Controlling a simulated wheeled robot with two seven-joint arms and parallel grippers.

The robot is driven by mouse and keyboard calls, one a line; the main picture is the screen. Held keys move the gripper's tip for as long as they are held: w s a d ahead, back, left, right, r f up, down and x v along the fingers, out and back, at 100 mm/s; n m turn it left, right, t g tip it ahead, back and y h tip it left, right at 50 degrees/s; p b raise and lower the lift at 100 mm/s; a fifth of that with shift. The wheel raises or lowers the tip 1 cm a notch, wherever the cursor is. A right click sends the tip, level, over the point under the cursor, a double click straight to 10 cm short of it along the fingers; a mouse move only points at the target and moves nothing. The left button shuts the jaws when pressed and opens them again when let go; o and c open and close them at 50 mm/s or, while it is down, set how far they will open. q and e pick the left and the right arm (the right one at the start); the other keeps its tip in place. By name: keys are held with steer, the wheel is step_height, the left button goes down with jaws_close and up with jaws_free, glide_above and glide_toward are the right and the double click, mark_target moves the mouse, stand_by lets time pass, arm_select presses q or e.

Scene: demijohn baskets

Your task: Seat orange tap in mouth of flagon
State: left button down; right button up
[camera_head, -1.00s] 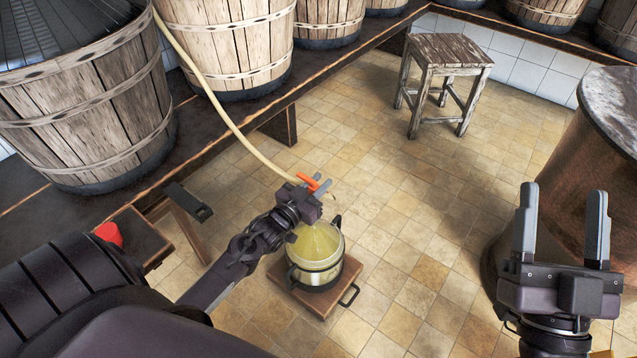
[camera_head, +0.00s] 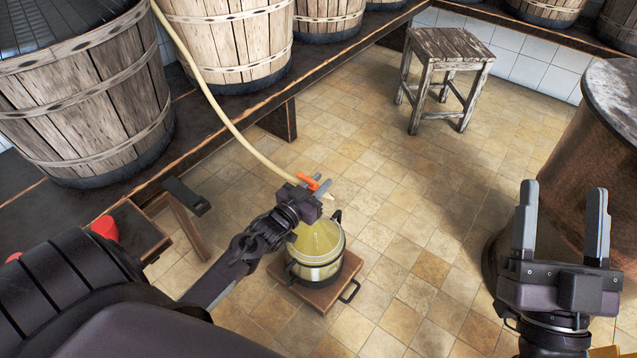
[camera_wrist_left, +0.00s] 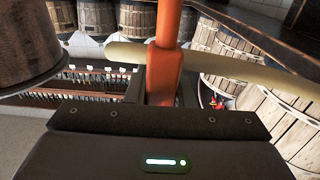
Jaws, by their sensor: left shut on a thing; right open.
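The orange tap (camera_head: 309,180) is between the jaws of my left gripper (camera_head: 319,184), which is shut on it. In the left wrist view the tap's orange shaft (camera_wrist_left: 165,65) stands upright between the jaws. A pale hose (camera_head: 222,115) comes down from the upper left to the gripper; in the wrist view it crosses behind the shaft. Below the gripper a metal pot-like vessel (camera_head: 316,272) with dark handles and yellowish contents stands on a wooden board. I cannot tell whether it is the flagon; its mouth is partly hidden. My right gripper (camera_head: 561,222) is open and empty at the right.
Wooden tubs (camera_head: 85,95) line the dark bench (camera_head: 225,125) at the left and back. A worn stool (camera_head: 440,85) stands on the tiled floor (camera_head: 395,220). A large barrel (camera_head: 550,190) stands at the right, beside my right gripper. Red objects (camera_head: 105,228) sit at the lower left.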

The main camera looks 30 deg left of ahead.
arm_select(q)
steer(key=shift+f+b, duration=1.25)
steer(key=shift+f, duration=0.65)
steer(key=c, duration=1.2)
jaws_free()
steer(key=shift+o, duration=0.2)
steer(key=s+p, duration=0.2)
steer(key=s, duration=0.5)
steer(key=shift+s+a+p, duration=0.3)
steer(key=shift+s, duration=0.1)
